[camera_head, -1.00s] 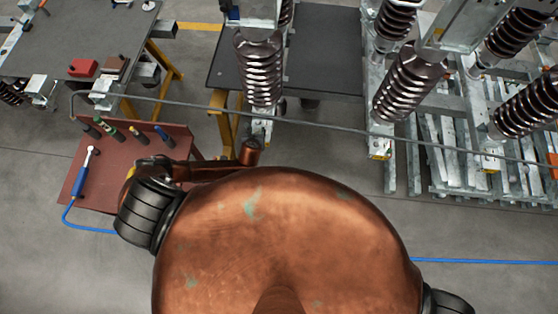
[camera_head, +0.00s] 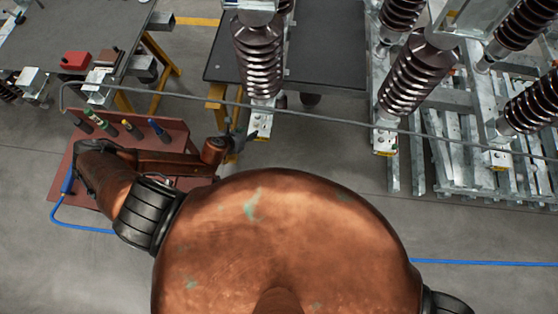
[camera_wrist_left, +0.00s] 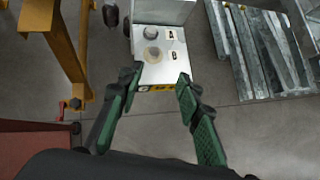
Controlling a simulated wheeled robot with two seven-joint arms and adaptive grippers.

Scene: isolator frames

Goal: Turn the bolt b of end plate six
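A pale metal end plate (camera_wrist_left: 160,68) under a ribbed brown insulator carries two round bolt spots beside small marks that look like A and B. The nearer one, bolt b (camera_wrist_left: 152,54), is a light ring with a tan centre; the other (camera_wrist_left: 150,32) is darker. A black and yellow label is on the front edge; its number is too small to read surely. In the head view this end plate (camera_head: 262,122) is right of my left gripper (camera_head: 247,138). In the left wrist view my left gripper (camera_wrist_left: 157,78) is open and empty, fingertips either side of the plate's front edge.
A grey horizontal bar (camera_head: 330,117) crosses the head view. A red-brown tool table (camera_head: 60,178) with several coloured-handled tools (camera_head: 130,127) stands at left, partly behind my arm. Other insulators (camera_head: 418,72) and a metal frame (camera_head: 440,165) stand right. A yellow trestle (camera_wrist_left: 68,50) is left of the plate.

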